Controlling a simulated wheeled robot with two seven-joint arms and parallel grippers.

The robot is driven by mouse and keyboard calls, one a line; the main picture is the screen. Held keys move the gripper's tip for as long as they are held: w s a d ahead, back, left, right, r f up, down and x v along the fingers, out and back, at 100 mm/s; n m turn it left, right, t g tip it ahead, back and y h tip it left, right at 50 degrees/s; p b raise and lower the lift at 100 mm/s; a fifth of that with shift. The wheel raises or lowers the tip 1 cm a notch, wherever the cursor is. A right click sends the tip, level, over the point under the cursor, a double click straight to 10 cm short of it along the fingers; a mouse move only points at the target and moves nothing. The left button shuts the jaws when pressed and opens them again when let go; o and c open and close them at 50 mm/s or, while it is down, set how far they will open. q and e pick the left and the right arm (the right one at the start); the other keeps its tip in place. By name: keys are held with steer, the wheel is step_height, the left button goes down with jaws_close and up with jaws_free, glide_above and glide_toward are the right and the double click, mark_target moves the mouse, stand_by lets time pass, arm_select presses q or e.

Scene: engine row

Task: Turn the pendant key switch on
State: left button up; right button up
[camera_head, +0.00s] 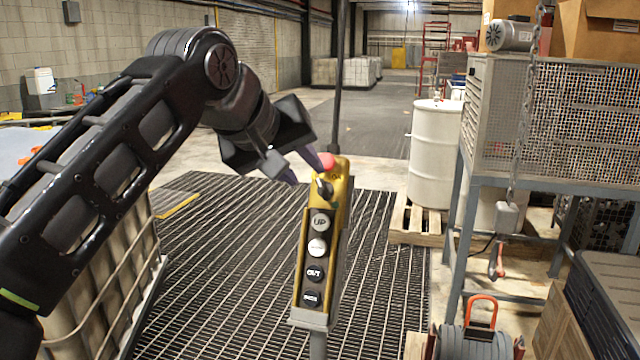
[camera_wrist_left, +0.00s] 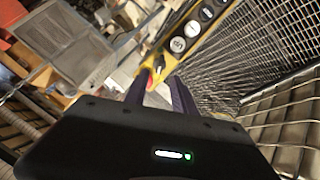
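The yellow pendant (camera_head: 344,215) hangs upright from a dark cable in the middle of the head view. It has a red button (camera_head: 327,162) on top and several round labelled buttons below. The key switch (camera_head: 325,188) is the dark, metallic part under the red button; its exact angle is too small to tell. My left gripper (camera_head: 308,176) is open, its purple fingers close to the pendant's top left. In the left wrist view the gripper (camera_wrist_left: 158,76) has a clear gap between its fingers, with the pendant's top end (camera_wrist_left: 160,60) just beyond. Contact cannot be told. My right gripper is not in view.
A wire-mesh cage on a metal stand (camera_head: 545,180) and a hanging chain (camera_head: 527,100) stand at right. A white drum (camera_head: 435,150) sits on a pallet behind. A caged white container (camera_head: 90,300) is at lower left. Dark floor grating (camera_head: 220,250) lies open around the pendant.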

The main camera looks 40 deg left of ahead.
mark_target(321, 187)
arm_select(q)
steer(key=x, duration=0.8)
steer(key=shift+r, duration=0.1)
steer(key=shift+c, duration=0.5)
jaws_close()
